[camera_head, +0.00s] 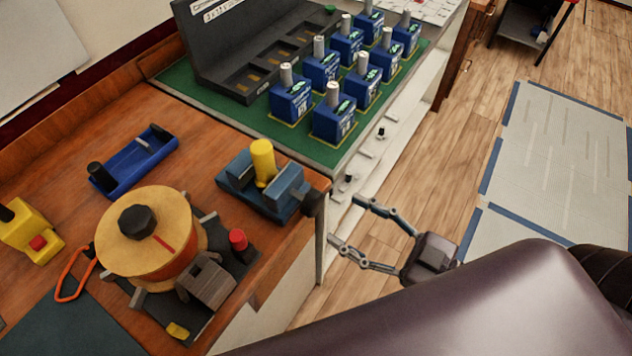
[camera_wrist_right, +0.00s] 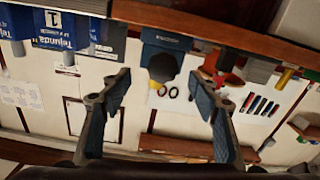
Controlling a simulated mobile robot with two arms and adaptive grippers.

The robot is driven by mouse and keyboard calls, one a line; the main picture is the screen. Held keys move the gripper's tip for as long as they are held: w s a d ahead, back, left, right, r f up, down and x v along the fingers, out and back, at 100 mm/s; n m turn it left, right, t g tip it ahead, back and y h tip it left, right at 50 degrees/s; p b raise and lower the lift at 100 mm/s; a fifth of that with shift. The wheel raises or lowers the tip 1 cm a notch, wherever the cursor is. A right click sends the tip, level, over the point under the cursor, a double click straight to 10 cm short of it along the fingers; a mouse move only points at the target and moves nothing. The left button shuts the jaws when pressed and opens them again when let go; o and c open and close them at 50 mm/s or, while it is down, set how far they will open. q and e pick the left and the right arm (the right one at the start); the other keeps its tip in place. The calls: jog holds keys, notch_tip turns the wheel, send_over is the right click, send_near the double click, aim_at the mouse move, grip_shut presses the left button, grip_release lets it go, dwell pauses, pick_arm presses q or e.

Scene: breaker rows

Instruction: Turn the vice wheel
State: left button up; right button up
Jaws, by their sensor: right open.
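The blue-grey vice (camera_head: 285,199) stands at the right front corner of the wooden bench, with a yellow cylinder (camera_head: 263,163) upright in its jaws. Its dark wheel (camera_head: 314,203) sticks out over the bench's front edge. My right gripper (camera_head: 345,220) is open and empty, off the bench edge, with its fingertips pointing at the wheel and a small gap left. In the right wrist view the dark wheel (camera_wrist_right: 163,68) shows between the two open fingers, beyond their tips. My left gripper is not in view.
Rows of blue breakers (camera_head: 333,119) stand on a green mat behind the vice. A round wooden drum (camera_head: 148,232) on a dark base, a red knob (camera_head: 238,240), a blue holder (camera_head: 135,165) and a yellow block (camera_head: 30,232) lie to the left. Open floor lies right of the bench.

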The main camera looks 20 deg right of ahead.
aim_at(319, 207)
jog(key=shift+w+a+r, duration=0.25)
jog(key=shift+w+a, duration=0.5)
jog(key=shift+a, duration=0.3)
jog(key=x, duration=0.3)
jog(key=shift+w+a+f, duration=0.1)
jog(key=shift+w+a, duration=0.05)
jog(key=shift+w, duration=0.2)
jog(key=shift+w+a, duration=0.3)
jog(key=c, duration=1)
jog(key=shift+c, duration=0.9)
jog(key=shift+m+p, duration=0.3)
jog(key=shift+p, duration=0.55)
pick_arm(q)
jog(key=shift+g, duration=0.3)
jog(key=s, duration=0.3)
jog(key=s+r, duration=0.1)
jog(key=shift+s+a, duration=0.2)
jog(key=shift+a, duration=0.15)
pick_arm(e)
jog(key=shift+f, duration=0.1)
